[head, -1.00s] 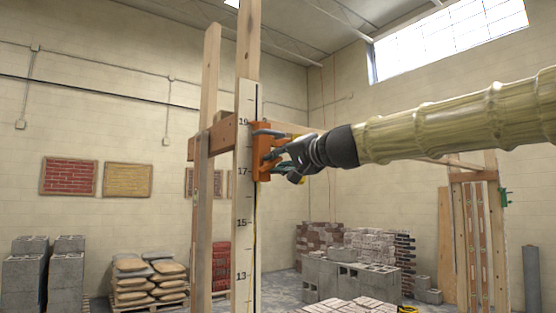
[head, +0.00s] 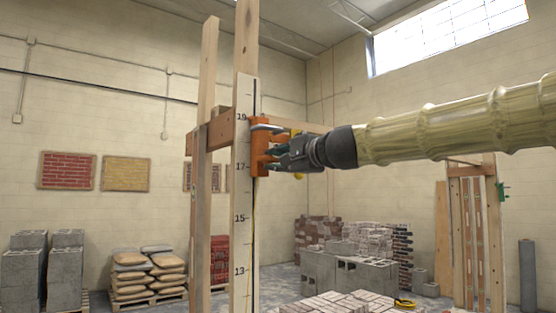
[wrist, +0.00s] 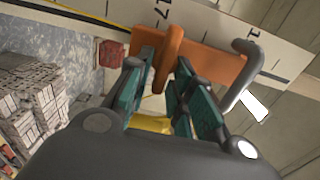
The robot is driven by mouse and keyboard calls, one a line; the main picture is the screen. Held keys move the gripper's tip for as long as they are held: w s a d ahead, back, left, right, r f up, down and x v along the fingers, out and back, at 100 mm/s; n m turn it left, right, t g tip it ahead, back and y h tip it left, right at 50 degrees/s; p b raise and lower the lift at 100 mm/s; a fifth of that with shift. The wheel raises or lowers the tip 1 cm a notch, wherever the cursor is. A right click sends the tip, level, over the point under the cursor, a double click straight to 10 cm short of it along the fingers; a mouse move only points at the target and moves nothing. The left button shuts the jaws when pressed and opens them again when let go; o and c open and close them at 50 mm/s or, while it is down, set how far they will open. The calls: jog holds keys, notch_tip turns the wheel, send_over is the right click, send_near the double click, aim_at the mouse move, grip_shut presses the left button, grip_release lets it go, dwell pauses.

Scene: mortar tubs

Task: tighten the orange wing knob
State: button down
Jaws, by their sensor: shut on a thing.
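The orange wing knob (wrist: 173,46) stands out from an orange slider block, which also shows in the head view (head: 258,160). The block sits on a white numbered scale (head: 243,200) on an upright timber, between about 17 and 19. My gripper (wrist: 167,76) is shut on the wing knob, its teal-padded fingers on either side of it. In the head view my gripper (head: 272,158) reaches the block from the right, and its fingers hide the knob there.
A grey bent rod (wrist: 240,72) sticks out from the block close beside my fingers. A yellow part (wrist: 150,123) shows behind the fingers. Grey blocks (head: 350,278) and a brick stack (head: 330,303) stand lower right. Bags (head: 148,275) lie on a pallet at left.

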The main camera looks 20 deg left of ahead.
dwell(0.3)
jog(key=c, duration=1.3)
grip_release()
jog(key=v, duration=1.2)
